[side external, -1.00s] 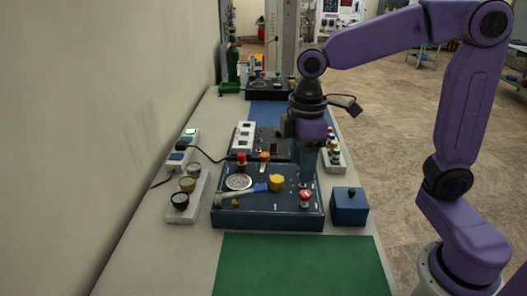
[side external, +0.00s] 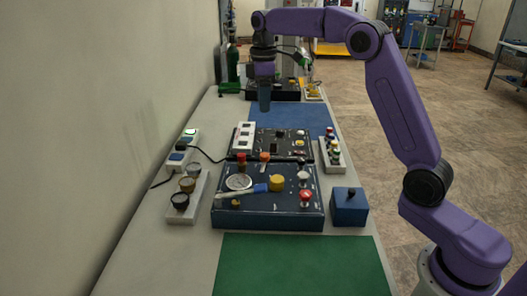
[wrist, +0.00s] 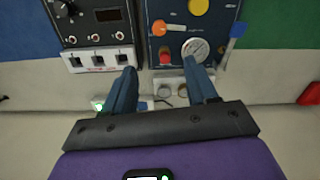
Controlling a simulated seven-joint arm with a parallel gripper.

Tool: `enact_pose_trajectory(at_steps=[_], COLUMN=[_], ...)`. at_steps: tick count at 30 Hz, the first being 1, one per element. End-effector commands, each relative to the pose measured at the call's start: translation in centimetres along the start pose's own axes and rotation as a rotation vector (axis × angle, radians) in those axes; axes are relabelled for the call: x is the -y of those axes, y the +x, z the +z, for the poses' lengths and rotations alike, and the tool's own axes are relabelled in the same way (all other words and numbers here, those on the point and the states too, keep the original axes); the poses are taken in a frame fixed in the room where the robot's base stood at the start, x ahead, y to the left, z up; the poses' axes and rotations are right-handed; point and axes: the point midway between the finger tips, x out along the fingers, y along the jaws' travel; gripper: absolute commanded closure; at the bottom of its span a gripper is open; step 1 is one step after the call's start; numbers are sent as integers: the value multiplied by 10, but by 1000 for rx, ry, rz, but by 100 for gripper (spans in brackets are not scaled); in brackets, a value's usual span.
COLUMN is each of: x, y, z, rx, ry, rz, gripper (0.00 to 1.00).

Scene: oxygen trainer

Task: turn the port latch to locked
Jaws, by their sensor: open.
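The dark blue trainer panel (side external: 265,218) stands on the bench. It carries a round gauge (side external: 238,182), a yellow knob (side external: 277,183), a blue-tipped lever (side external: 260,188), an orange handle (side external: 264,157) and red knobs. In the wrist view the orange handle (wrist: 172,27) lies beside the red knob (wrist: 165,57) and the gauge (wrist: 194,49). I cannot tell which fitting is the port latch. My gripper (side external: 264,108) hangs fingers down beyond this panel, above the blue mat. In the wrist view my gripper (wrist: 164,76) is open, with nothing between its fingers.
A black panel with white switches (side external: 243,137) stands behind the blue one. A blue box (side external: 349,208) and a tray of coloured knobs (side external: 333,154) are on the right. Dark cups (side external: 180,200) are on the left. The green mat (side external: 300,265) in front is clear.

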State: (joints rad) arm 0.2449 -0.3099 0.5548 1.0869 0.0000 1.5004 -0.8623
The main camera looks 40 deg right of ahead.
Motion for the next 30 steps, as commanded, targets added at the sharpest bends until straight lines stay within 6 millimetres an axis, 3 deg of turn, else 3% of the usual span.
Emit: enact_pose_trajectory(at_steps=[8,24,30], x=[0,0,0], y=[31,132,159], z=[1,0,0], rx=[3,2,2], ry=[0,1,1], rz=[-3,-3,-2], gripper=[43,43,43])
